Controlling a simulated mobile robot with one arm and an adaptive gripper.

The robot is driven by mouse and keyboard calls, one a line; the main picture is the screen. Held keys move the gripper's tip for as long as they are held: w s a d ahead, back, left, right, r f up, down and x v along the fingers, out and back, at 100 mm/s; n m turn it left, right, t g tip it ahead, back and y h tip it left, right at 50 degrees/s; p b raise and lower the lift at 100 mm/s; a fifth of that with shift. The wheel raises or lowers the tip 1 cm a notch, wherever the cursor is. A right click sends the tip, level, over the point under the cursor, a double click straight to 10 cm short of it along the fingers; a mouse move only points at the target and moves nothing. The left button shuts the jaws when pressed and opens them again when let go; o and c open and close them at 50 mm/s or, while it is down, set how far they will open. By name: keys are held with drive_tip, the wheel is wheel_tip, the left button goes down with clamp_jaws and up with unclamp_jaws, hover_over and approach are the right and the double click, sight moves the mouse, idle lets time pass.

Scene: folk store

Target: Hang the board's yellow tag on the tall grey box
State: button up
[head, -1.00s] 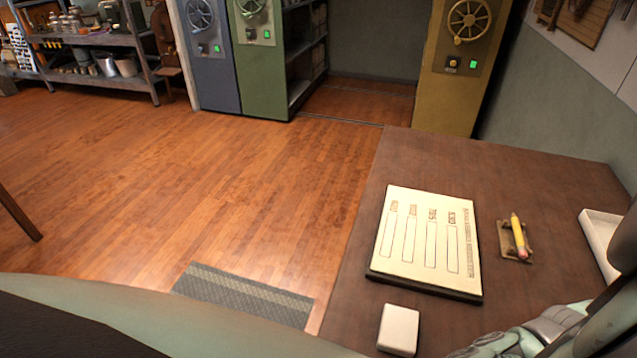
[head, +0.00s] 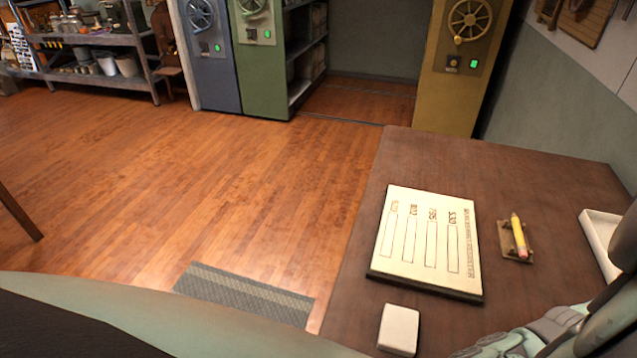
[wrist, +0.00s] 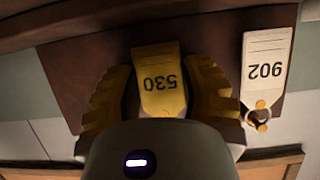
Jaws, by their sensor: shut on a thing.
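In the wrist view the yellow tag (wrist: 159,80), marked 530 and seen upside down, lies between the two yellow fingers of my gripper (wrist: 160,95). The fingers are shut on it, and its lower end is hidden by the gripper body. Behind it is the dark brown board (wrist: 85,60). A white tag (wrist: 267,65), marked 902, hangs beside the right finger, with a ring at a brass peg. I cannot make out a tall grey box for certain in either view. My gripper's fingers do not show in the head view.
A brown table (head: 545,180) holds a printed sheet board (head: 425,240), a pencil (head: 518,235) on a small holder, a white block (head: 398,330) and a white tray (head: 600,240). Blue-grey (head: 215,75), green (head: 262,75) and yellow (head: 455,95) cabinets stand behind. The wooden floor is mostly clear.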

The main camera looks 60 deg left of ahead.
drive_tip(key=shift+c, duration=0.9)
drive_tip(key=shift+a+r+b, duration=0.15)
drive_tip(key=shift+r+b, duration=0.25)
drive_tip(key=shift+a, duration=0.15)
idle(0.3)
drive_tip(key=shift+s+a+f+b, duration=0.1)
drive_tip(key=shift+s+a+b, duration=0.25)
drive_tip(key=shift+a+b, duration=0.1)
drive_tip(key=shift+s+a, duration=0.25)
